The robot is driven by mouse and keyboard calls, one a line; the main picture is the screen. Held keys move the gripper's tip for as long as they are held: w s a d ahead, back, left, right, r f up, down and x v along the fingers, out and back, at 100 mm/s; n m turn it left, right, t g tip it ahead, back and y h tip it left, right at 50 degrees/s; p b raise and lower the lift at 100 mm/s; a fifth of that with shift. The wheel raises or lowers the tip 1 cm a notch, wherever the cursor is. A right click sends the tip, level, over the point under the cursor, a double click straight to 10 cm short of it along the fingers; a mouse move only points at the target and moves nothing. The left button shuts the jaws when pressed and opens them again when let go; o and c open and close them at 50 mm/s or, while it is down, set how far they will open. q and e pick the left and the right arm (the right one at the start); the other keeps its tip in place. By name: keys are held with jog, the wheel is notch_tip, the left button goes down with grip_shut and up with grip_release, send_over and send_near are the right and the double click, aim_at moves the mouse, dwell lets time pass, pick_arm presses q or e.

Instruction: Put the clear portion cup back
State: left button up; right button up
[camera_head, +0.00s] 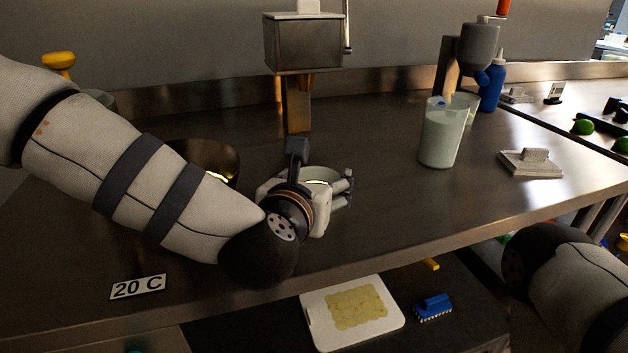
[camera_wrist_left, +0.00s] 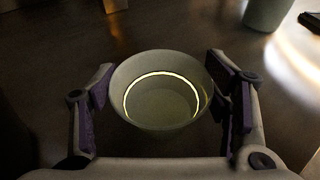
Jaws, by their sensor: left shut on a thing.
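The portion cup (camera_head: 322,174) is a small, pale, round cup with a bright ring of light inside its rim. It shows upright and open at the top in the left wrist view (camera_wrist_left: 161,108). My left gripper (camera_head: 330,188) is shut on it, with one finger on each side of the cup. The wrist and palm hide part of the cup in the head view. I cannot tell whether its base touches the steel counter (camera_head: 390,215). My right gripper is out of view; only part of my right arm shows at lower right.
A dark bowl (camera_head: 205,158) stands behind my left forearm. A metal dispenser (camera_head: 302,45) rises behind the gripper. A tall pale cup (camera_head: 441,135), a blue bottle (camera_head: 492,85) and a grey press (camera_head: 531,162) stand to the right. The counter between gripper and tall cup is clear.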

pick_arm(q)
jog(key=o, duration=1.2)
jog(key=shift+f, duration=0.2)
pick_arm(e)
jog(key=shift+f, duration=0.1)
pick_arm(q)
jog(key=shift+r, duration=0.1)
jog(key=shift+s+r, duration=0.1)
jog(key=shift+r, duration=0.2)
jog(key=p+v, duration=0.1)
jog(key=v, duration=1)
jog(key=shift+s+a+p, duration=0.15)
jog(key=shift+s+p, duration=0.15)
jog(key=shift+s, duration=0.15)
jog(key=shift+f, duration=0.1)
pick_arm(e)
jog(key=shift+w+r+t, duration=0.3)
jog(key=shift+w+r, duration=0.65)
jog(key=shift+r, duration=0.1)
